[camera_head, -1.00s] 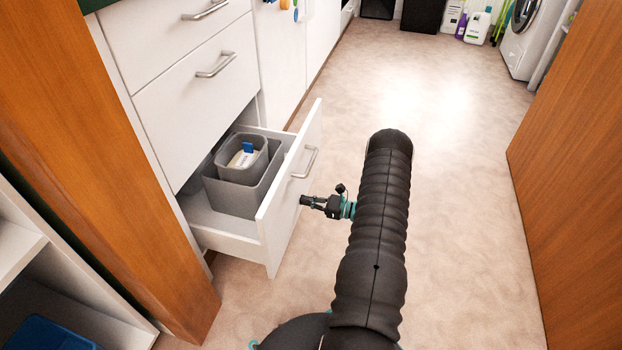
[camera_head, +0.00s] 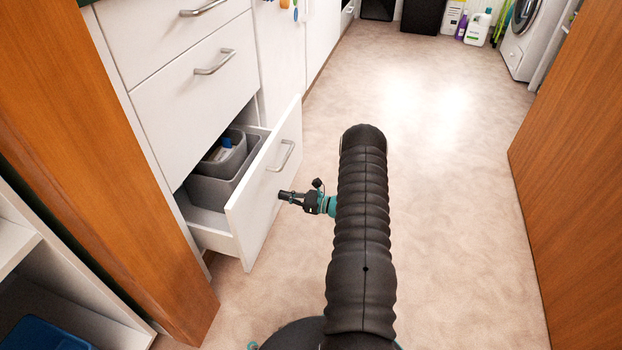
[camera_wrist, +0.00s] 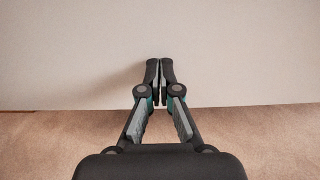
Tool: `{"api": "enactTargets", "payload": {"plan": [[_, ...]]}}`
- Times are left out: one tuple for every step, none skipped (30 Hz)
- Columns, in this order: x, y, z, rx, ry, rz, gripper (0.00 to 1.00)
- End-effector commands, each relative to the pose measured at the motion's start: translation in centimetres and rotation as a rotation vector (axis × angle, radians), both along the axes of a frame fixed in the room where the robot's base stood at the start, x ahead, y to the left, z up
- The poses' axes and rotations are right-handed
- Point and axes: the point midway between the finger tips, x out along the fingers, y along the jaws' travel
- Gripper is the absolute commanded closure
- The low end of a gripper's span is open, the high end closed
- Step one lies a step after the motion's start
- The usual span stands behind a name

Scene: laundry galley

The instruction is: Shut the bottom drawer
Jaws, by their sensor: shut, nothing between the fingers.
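The bottom drawer (camera_head: 265,190) is white with a bar handle (camera_head: 287,155) and stands part way out of the cabinet in the head view. Grey bins (camera_head: 212,190) sit inside it. My gripper (camera_head: 281,194) is shut and empty, its fingertips at the drawer's front panel, below the handle. In the wrist view the fingertips (camera_wrist: 160,62) are together against the pale drawer front (camera_wrist: 70,60), just above its lower edge. Whether they touch it firmly I cannot tell.
The drawers above (camera_head: 190,90) are shut. A wooden panel (camera_head: 95,170) stands at the left and a wooden door (camera_head: 570,170) at the right. The floor (camera_head: 440,190) between them is clear. Bottles (camera_head: 477,28) and a washing machine (camera_head: 530,38) are at the back.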

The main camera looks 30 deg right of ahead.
Motion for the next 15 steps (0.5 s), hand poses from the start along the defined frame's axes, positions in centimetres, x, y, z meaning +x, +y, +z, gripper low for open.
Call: {"api": "enactTargets", "payload": {"plan": [[0.3,0.3,-0.1,-0.001,-0.001,0.001,1.0],[0.5,0.5,-0.1,-0.001,-0.001,0.001,1.0],[0.8,0.7,-0.1,0.0,-0.001,0.001,1.0],[0.9,0.8,-0.1,0.0,-0.001,0.002,1.0],[1.1,1.0,-0.1,0.0,-0.001,0.002,1.0],[1.3,1.2,-0.1,0.0,-0.001,0.002,1.0],[1.5,1.3,-0.1,0.0,-0.001,0.001,1.0],[1.7,1.5,-0.1,0.0,-0.001,0.001,1.0],[1.9,1.7,-0.1,0.0,-0.001,0.001,1.0],[2.1,1.8,-0.1,0.0,-0.001,0.002,1.0],[2.3,2.0,-0.1,0.0,-0.001,0.002,1.0],[2.5,2.2,-0.1,0.0,-0.001,0.002,1.0],[2.7,2.3,-0.1,0.0,-0.001,0.002,1.0],[2.8,2.5,-0.1,-0.001,-0.001,0.001,1.0],[3.1,2.7,-0.1,-0.001,-0.001,0.001,1.0]]}}
